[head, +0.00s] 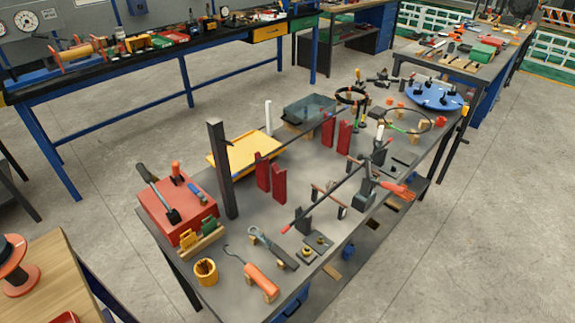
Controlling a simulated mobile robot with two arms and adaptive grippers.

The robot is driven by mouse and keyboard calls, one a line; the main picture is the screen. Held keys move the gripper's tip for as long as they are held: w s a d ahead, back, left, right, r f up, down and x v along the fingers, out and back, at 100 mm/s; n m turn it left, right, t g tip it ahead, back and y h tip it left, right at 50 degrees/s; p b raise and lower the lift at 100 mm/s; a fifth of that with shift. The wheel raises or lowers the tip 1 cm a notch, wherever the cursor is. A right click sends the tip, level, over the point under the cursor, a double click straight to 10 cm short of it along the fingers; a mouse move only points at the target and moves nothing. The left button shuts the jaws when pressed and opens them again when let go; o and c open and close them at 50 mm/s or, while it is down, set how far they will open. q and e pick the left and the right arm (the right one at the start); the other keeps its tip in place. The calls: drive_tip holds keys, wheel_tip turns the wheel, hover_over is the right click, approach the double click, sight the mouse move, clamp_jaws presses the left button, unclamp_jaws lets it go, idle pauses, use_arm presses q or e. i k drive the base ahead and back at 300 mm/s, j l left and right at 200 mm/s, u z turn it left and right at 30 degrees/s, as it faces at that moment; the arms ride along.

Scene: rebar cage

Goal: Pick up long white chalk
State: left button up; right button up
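A slim white stick (268,117), which looks like the long white chalk, stands upright on the far left side of the grey workbench (255,230). Neither of my grippers is in view.
A tall dark post (221,170) stands at the bench's left, near a red box (177,212) with tools. Red upright plates (278,185) and long dark bars (325,205) cross the middle. An orange-handled hook tool (261,278) lies in front.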

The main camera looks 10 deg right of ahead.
sight(381, 128)
drive_tip(key=i+l+z, duration=0.1)
drive_tip(key=i+l, duration=0.4)
drive_tip(key=l, duration=0.2)
drive_tip(key=i+l, duration=0.5)
drive_tip(key=l, duration=0.2)
drive_tip(key=i+l+z, duration=0.15)
drive_tip(key=i+l, duration=0.4)
drive_tip(key=l, duration=0.15)
